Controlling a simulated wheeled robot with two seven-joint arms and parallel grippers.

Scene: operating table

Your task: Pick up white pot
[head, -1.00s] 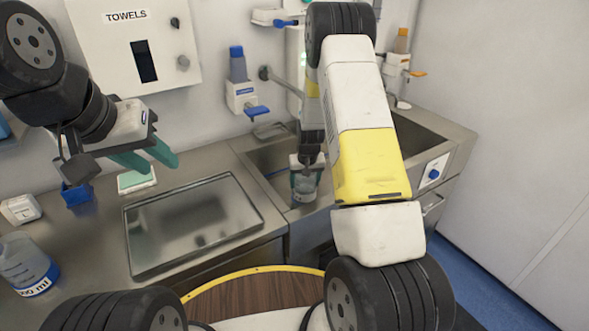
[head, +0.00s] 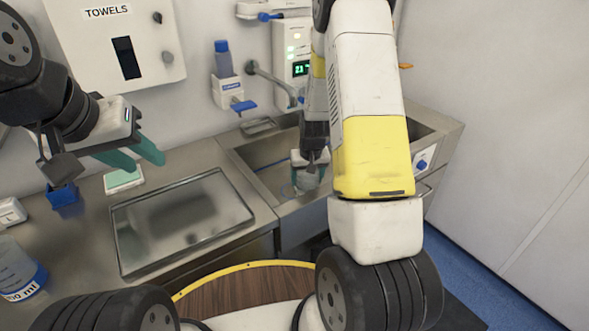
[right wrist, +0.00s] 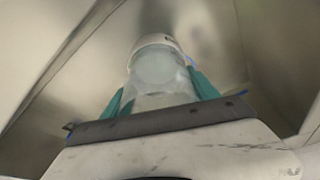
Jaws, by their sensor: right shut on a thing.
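The white pot is a whitish, partly see-through cup. It is in the sink basin in the head view (head: 307,182) and between the teal fingers in the right wrist view (right wrist: 160,72). My right gripper (head: 310,168) is shut on it, reaching down into the sink. Whether the pot's base touches the sink floor cannot be told. My left gripper (head: 136,158) is open and empty, raised above the left counter.
A metal tray (head: 122,250) lies on the counter left of the sink (head: 262,162). A blue container (head: 65,197), a green-topped white box (head: 122,180) and a bottle (head: 18,270) stand farther left. A faucet (head: 275,78) reaches over the sink.

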